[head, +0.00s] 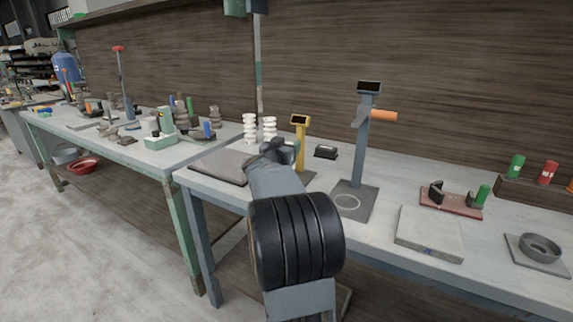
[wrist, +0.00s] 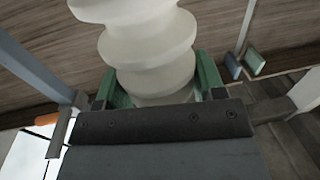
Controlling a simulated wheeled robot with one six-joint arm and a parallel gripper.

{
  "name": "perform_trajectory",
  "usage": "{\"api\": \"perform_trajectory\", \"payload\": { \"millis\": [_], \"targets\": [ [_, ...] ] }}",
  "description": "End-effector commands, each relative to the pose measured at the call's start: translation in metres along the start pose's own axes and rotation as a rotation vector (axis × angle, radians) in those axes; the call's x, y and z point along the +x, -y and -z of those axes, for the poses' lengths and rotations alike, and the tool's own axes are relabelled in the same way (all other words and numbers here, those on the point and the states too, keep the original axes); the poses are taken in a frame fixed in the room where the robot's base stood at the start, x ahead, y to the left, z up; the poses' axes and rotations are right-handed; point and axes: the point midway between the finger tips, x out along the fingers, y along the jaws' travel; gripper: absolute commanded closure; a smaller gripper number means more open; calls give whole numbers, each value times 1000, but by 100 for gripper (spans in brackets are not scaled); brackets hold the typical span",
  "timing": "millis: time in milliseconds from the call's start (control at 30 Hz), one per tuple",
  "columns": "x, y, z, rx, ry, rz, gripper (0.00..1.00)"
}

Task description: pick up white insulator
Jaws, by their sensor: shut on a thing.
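A ribbed white insulator (wrist: 150,48) fills the upper middle of the wrist view, held between the two green fingers of my gripper (wrist: 160,84). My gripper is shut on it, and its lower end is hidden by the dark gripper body. In the head view two white ribbed insulators show side by side at the back of the near bench, a left one (head: 249,128) and a right one (head: 269,128). My gripper (head: 278,147) is just in front of the right one, partly hidden by my own arm. Whether the held insulator touches the bench I cannot tell.
A yellow stand (head: 301,142) is close on the right of my gripper, and a tall grey stand (head: 362,150) is farther right. A dark grey mat (head: 222,166) lies to the left. A flat grey slab (head: 429,234) lies on the right of the bench (head: 395,175).

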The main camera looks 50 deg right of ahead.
Motion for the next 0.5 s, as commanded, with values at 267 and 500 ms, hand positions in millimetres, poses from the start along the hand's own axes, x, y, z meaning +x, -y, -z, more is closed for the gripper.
{"api": "perform_trajectory", "payload": {
  "millis": [267,500],
  "targets": [
    [0,0,2,1,-3,1,100],
    [0,0,4,1,-3,0,100]
  ]
}}
